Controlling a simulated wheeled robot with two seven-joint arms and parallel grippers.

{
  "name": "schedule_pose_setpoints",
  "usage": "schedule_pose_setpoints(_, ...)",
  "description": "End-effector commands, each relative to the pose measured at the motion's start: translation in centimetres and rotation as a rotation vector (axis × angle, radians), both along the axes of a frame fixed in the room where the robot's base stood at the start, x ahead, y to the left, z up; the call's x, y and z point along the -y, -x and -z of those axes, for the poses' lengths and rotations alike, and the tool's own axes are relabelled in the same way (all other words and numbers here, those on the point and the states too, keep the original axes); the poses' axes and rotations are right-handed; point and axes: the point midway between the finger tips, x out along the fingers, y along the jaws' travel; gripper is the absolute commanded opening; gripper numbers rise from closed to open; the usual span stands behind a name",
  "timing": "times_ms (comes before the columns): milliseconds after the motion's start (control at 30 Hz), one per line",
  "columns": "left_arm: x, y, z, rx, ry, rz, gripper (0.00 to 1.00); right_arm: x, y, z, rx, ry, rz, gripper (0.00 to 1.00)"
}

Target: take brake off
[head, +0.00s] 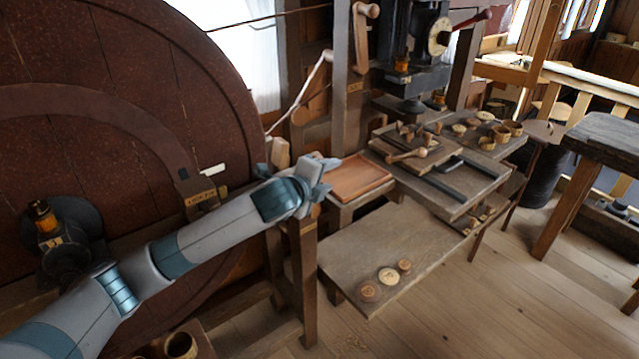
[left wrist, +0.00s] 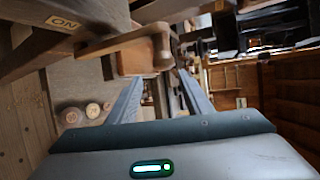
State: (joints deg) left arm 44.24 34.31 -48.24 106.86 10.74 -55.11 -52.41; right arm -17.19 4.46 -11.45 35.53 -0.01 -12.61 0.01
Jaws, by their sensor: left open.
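A wooden lever with a rounded knob (left wrist: 160,52) shows in the left wrist view. It is fixed near a dark beam with an "ON" label (left wrist: 63,22). My left gripper (left wrist: 158,84) is open, and the knob shows ahead between its two fingers; I cannot tell whether they touch it. In the head view, my left gripper (head: 322,172) is above a wooden post (head: 305,260), in front of the big wheel, and hides most of the lever. My right gripper is not in view.
The big dark red wheel (head: 110,110) fills the left. A reddish tray (head: 358,178) is just right of the gripper. A low bench (head: 400,240) holds several round wooden pieces. A workbench (head: 450,195) with tools stands behind it.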

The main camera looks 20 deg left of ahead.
Motion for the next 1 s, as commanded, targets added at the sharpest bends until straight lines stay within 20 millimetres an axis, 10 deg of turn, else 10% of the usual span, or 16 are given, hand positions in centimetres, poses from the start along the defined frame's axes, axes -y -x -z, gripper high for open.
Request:
schedule_pose_setpoints(733, -1.1, 4.2, -1.7, 0.001, 0.001, -0.001, 0.46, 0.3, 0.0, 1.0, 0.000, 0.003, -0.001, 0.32)
schedule_pose_setpoints(1000, -0.6, 4.9, -0.5, -0.023, 0.033, -0.009, 0.00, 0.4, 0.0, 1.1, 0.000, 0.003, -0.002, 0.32)
